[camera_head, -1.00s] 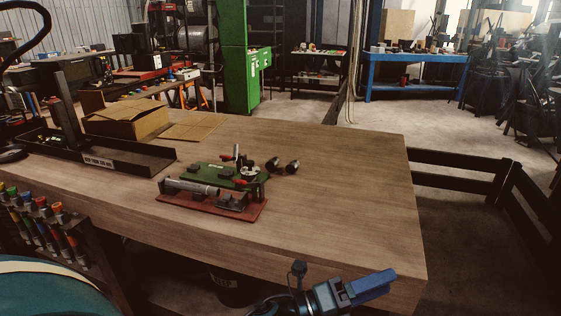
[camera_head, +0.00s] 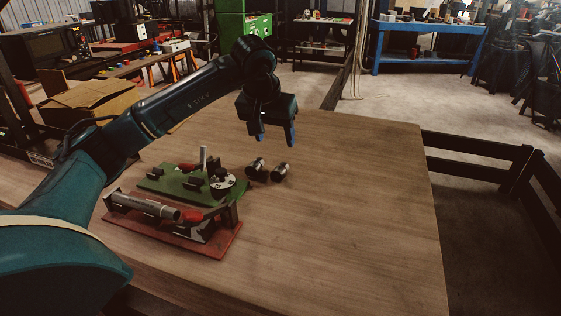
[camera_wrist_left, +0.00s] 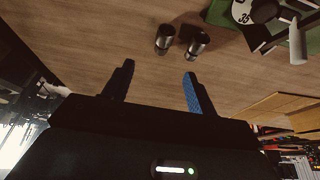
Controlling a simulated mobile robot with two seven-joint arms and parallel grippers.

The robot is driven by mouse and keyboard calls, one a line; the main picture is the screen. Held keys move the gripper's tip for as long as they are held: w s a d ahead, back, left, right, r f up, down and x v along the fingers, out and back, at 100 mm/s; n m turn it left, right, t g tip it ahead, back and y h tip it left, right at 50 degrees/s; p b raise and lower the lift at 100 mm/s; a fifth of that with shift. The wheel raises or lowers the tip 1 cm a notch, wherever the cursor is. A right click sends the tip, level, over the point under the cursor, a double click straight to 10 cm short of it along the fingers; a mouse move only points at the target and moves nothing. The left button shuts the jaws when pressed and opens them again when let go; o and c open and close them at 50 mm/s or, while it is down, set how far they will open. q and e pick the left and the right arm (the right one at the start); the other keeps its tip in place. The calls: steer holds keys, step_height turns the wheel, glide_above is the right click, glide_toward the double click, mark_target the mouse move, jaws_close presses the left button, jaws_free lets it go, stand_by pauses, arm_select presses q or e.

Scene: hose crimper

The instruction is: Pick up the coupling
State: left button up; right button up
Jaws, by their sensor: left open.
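Two short dark metal couplings stand close together on the wooden table, the left one (camera_head: 256,168) beside the round dial of the green fixture and the right one (camera_head: 280,172) just apart from it. Both couplings show in the left wrist view, one (camera_wrist_left: 165,40) left of the other (camera_wrist_left: 198,45). My left gripper (camera_head: 277,138) is above the table near the couplings, fingers down, open and empty. In the left wrist view its fingers (camera_wrist_left: 158,70) are spread, with the couplings beyond the tips. My right gripper is not in view.
A green fixture (camera_head: 160,186) with a dial and a red-based fixture (camera_head: 208,246) holding a grey cylinder lie left of the couplings. A cardboard box (camera_head: 88,103) is at the far left. The table's right side (camera_head: 370,210) is clear.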

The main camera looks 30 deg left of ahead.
arm_select(q)
glide_above(280, 167)
steer(key=s, duration=0.2)
steer(key=f, duration=0.7)
steer(key=shift+w+d+p, duration=0.1)
steer(key=shift+d+p, duration=0.1)
steer(key=shift+p, duration=0.2)
steer(key=shift+s+p+x, duration=0.2)
steer(key=shift+p+x, duration=0.45)
steer(key=shift+x, duration=2)
steer(key=shift+a, duration=0.1)
steer(key=shift+c, duration=0.6)
steer(key=c, duration=1)
